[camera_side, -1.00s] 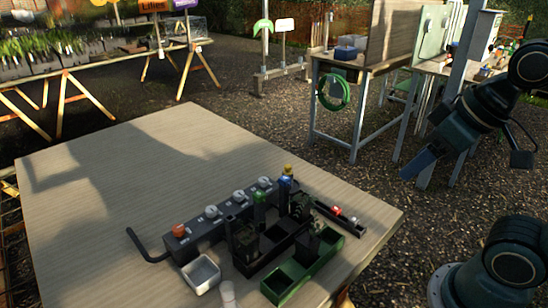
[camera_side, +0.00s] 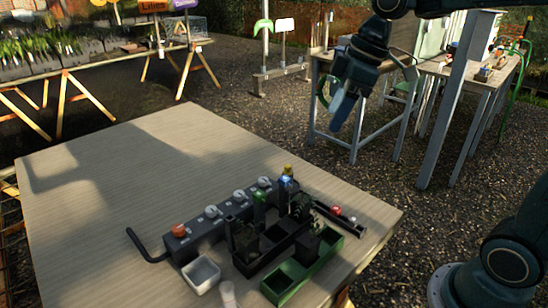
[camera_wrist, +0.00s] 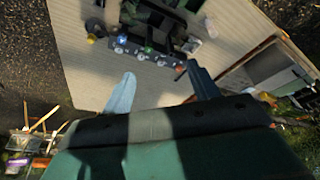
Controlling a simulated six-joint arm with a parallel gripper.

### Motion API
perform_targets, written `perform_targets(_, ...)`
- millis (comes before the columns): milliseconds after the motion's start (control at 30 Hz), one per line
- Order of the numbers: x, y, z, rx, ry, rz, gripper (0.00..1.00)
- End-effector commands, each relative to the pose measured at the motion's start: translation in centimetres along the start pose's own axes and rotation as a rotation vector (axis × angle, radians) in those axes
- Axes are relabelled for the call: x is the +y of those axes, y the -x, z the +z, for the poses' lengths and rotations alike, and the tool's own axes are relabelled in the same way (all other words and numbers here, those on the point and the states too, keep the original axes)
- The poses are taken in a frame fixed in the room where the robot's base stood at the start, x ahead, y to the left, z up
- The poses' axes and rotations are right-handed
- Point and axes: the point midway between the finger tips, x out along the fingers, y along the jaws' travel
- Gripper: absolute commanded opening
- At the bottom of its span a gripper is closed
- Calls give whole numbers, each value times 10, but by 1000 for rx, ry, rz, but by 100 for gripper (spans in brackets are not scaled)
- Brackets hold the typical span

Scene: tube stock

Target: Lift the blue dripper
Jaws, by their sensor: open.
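The blue dripper (camera_side: 286,182) stands small at the far right end of a dark manifold bar (camera_side: 207,236), just in front of a yellow-topped piece. It also shows as a small blue spot in the wrist view (camera_wrist: 121,40). My gripper (camera_side: 341,112) is up in the air, beyond the table's far right side and well apart from the dripper. In the wrist view its two fingers (camera_wrist: 161,90) are spread with nothing between them. The dripper's lower part is too small to make out.
On the bar are a red-orange cap (camera_side: 179,231), several grey knobs and a green piece (camera_side: 259,197). Dark and green trays with plants (camera_side: 290,283), a white square pot (camera_side: 201,275) and a red-tipped rod (camera_side: 336,210) crowd nearby. The table's left side (camera_side: 90,210) is bare.

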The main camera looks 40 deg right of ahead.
Motion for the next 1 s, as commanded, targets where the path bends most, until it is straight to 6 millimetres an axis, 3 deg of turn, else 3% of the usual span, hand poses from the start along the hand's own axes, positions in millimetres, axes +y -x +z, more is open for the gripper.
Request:
perform_targets(200,39,-24,-21,-13,155,-70,60)
perform_targets(500,90,-64,-36,-8,373,-165,60)
perform_targets(1000,166,-149,-24,48,725,-312,60)
